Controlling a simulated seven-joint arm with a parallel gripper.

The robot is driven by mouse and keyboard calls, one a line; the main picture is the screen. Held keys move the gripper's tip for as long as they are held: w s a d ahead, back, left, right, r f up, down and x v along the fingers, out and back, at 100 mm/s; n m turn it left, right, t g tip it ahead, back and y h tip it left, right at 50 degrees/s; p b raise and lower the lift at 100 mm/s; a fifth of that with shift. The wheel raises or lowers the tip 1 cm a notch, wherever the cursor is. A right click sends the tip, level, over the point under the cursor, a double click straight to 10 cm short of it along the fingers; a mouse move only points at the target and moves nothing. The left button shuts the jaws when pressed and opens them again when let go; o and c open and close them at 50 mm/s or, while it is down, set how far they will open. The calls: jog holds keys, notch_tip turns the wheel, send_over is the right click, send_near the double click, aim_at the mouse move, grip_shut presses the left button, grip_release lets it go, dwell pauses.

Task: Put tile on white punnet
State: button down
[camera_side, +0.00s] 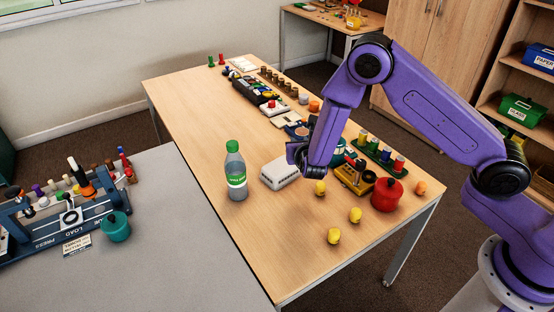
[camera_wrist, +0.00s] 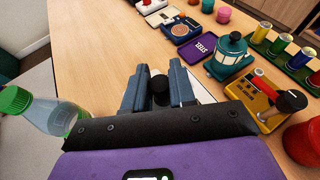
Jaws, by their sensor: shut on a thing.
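My gripper (camera_wrist: 158,75) is shut on a small dark thing (camera_wrist: 160,92) between its fingers. I cannot tell from its shape whether this is the tile. In the side view my gripper (camera_side: 297,158) is above the far right end of the white punnet (camera_side: 278,176), which sits on the wooden table. A flat purple plate marked STEEL (camera_wrist: 197,48) lies on the table beyond the fingers.
A green-capped bottle (camera_side: 236,172) stands left of the punnet. A yellow device (camera_side: 354,178), a red pot (camera_side: 387,196) and several yellow pieces (camera_side: 334,236) are to the right and front. A teal pot (camera_wrist: 230,56) stands behind. The table's near left is clear.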

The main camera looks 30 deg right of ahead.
jog(key=w+f, duration=0.3)
jog(key=w, duration=0.3)
send_over(276, 165)
notch_tip(276, 165, down, 5)
jog(key=shift+f, duration=0.1)
jog(key=shift+w+f, duration=0.2)
jog(key=shift+f, duration=1.45)
jog(key=shift+f, duration=0.15)
jog(key=c, duration=0.9)
grip_release()
